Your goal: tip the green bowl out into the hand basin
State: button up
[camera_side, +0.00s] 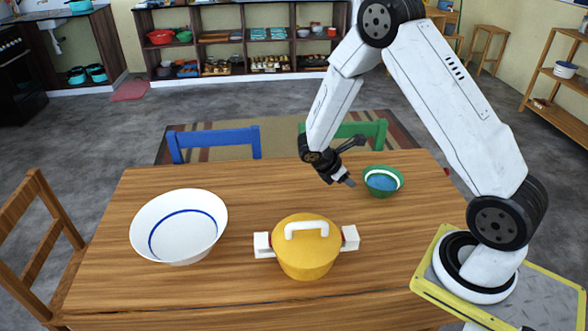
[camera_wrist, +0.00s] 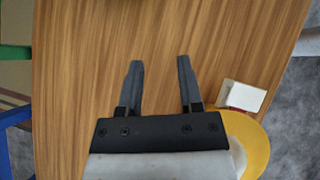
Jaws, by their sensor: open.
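The green bowl (camera_side: 391,188) stands upright at the right rear of the wooden table in the side view. It has a white band inside and blue contents. The hand basin (camera_side: 180,245) is a wide white bowl with a blue ring inside, upright at the left of the table. My gripper (camera_side: 357,161) is open and empty above the table, just left of the green bowl and apart from it. In the wrist view my gripper (camera_wrist: 160,64) has bare wood between its fingers. I cannot make out the bowl or the basin there.
A yellow lidded pot (camera_side: 307,260) with white handles stands at the front middle, between basin and bowl; its edge shows in the wrist view (camera_wrist: 256,140). A blue chair (camera_side: 213,140) and a green chair (camera_side: 375,130) stand behind the table. Wood behind the pot is clear.

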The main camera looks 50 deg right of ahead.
jog(key=s+a+r+m+t+y, duration=0.3)
jog(key=a+r+m, duration=0.2)
jog(key=a, duration=0.4)
jog(key=s+a+r+m+t+y, duration=0.2)
jog(key=s+a+r+m+y, duration=0.2)
jog(key=a+r+m, duration=0.2)
jog(key=a+m, duration=0.1)
jog(key=a, duration=0.1)
jog(key=shift+a+m+t, duration=0.35)
jog(key=shift+m+t, duration=0.05)
jog(key=c, duration=0.4)
